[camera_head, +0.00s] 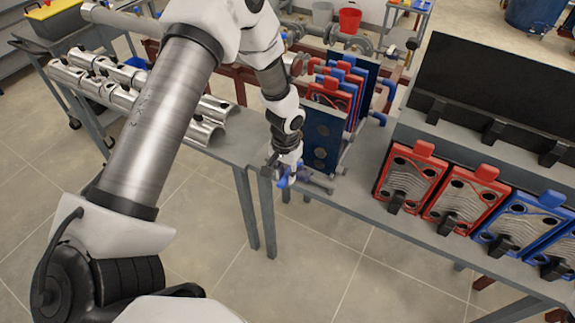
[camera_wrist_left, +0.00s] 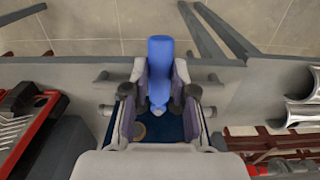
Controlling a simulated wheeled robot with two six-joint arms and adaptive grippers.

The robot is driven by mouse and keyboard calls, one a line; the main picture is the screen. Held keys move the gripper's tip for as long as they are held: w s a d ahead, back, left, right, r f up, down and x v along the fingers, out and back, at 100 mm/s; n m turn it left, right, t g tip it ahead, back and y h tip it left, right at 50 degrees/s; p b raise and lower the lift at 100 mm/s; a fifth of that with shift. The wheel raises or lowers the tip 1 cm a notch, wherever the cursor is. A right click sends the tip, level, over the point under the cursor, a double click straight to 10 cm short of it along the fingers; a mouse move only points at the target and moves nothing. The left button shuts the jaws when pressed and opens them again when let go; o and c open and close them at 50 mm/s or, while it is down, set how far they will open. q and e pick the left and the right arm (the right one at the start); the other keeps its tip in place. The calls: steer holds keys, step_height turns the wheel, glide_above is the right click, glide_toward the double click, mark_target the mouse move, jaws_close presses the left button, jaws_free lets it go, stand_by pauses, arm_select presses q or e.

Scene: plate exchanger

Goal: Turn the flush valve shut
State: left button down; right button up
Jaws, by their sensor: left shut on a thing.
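The flush valve's blue handle (camera_wrist_left: 159,68) shows in the left wrist view between the two fingers of my left gripper (camera_wrist_left: 159,85), which is shut on it. In the head view my left gripper (camera_head: 287,172) reaches down to the blue handle (camera_head: 281,182) at the table's front edge. A grey pipe (camera_head: 318,183) runs to the right from there. The gripper hides much of the valve body. My right gripper is not in view.
Red and blue plates (camera_head: 338,85) stand in a frame behind the valve. More plates (camera_head: 458,205) lean on a rack at the right. Curved metal shells (camera_head: 120,92) lie on the table at the left. Open floor lies in front.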

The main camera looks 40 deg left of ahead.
mark_target(285, 176)
arm_select(q)
steer(key=c, duration=1.1)
jaws_free()
steer(key=shift+o, duration=0.8)
steer(key=shift+a+f, duration=0.1)
step_height(285, 176, up, 12)
